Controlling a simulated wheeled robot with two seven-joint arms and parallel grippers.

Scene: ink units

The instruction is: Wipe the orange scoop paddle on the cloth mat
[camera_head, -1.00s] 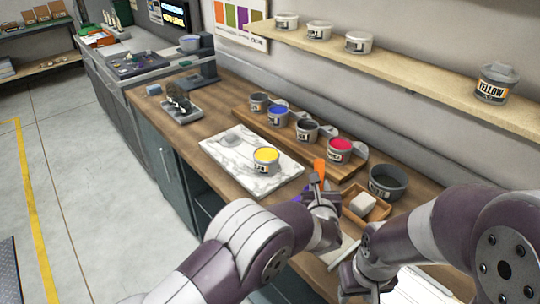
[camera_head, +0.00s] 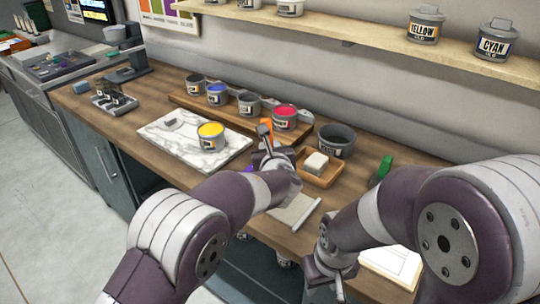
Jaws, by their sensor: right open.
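The orange scoop paddle (camera_head: 269,124) shows only as a small orange piece in front of the magenta ink can, mostly hidden by my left gripper. My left gripper (camera_head: 264,142) is at the paddle, seen from behind. I cannot tell whether its fingers are closed on it. A beige cloth mat (camera_head: 293,209) lies near the counter's front edge, right of my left wrist, with a pale roll along its right side. My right gripper (camera_head: 325,288) is open and empty, pointing down in front of the counter, to the left of a white framed sheet.
A marble slab (camera_head: 162,142) carries a yellow ink can (camera_head: 211,137). Several ink cans stand in a wooden rack (camera_head: 184,100) behind. A wooden tray (camera_head: 320,178) with a white block, a dark pot (camera_head: 337,141) and a green roll (camera_head: 381,169) are to the right.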

